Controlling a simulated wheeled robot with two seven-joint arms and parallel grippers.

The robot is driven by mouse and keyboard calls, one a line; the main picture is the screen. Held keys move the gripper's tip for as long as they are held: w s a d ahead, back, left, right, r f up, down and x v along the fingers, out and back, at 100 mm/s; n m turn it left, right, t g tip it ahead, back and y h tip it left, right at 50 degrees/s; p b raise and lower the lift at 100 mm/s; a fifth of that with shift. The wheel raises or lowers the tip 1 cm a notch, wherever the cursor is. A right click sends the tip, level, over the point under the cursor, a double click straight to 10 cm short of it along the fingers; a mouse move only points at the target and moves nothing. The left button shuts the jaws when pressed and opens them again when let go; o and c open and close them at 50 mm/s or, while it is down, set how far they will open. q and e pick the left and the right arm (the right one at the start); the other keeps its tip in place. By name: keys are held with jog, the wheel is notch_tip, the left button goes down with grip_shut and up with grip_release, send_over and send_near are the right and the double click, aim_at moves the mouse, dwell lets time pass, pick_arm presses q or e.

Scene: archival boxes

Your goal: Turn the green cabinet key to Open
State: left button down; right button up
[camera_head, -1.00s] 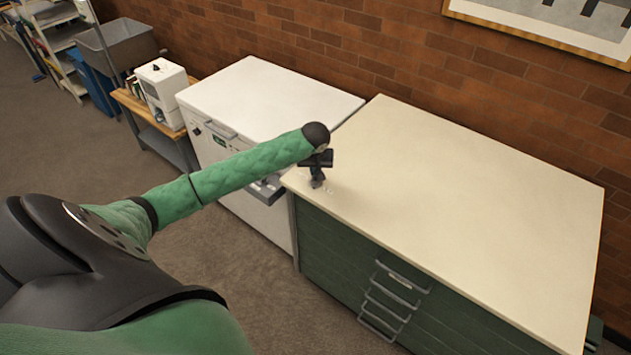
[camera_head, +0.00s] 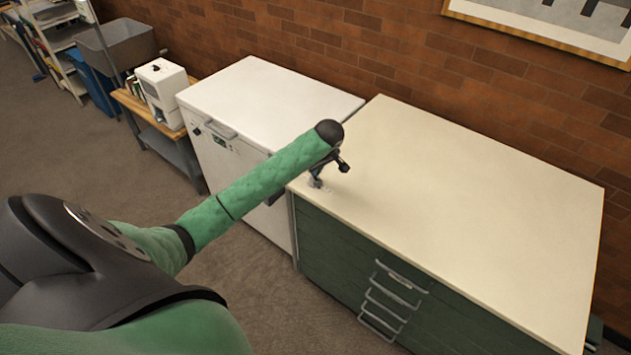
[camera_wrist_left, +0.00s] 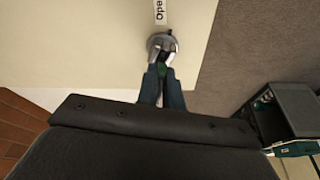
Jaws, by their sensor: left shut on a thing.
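The green cabinet (camera_head: 345,262) has a cream top (camera_head: 460,200). A round grey metal lock (camera_wrist_left: 155,42) is set in that top near its left corner, with a white "Open" label (camera_wrist_left: 160,10) beyond it in the left wrist view. My left gripper (camera_head: 316,182) is at the lock. In the left wrist view its fingers (camera_wrist_left: 163,72) are shut on the small green key (camera_wrist_left: 162,69), which is mostly hidden between them. I cannot tell exactly how far the key is turned. My right gripper is not in view.
A white chest-like unit (camera_head: 270,95) stands left of the cabinet. A wooden side table holds a white machine (camera_head: 163,90). The cabinet top is otherwise clear, with a brick wall (camera_head: 400,50) behind. Drawer handles (camera_head: 390,300) stick out in front.

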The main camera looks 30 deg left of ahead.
pick_arm(q)
jog(key=shift+n, duration=0.9)
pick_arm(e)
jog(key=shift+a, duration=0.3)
pick_arm(q)
jog(key=shift+w+d+n+g, duration=0.1)
jog(key=shift+n+g, duration=0.3)
jog(key=shift+n, duration=0.2)
jog(key=shift+n+g, duration=0.3)
jog(key=shift+n, duration=1)
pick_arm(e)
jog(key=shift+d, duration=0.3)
pick_arm(q)
jog(key=c, duration=1.3)
grip_release()
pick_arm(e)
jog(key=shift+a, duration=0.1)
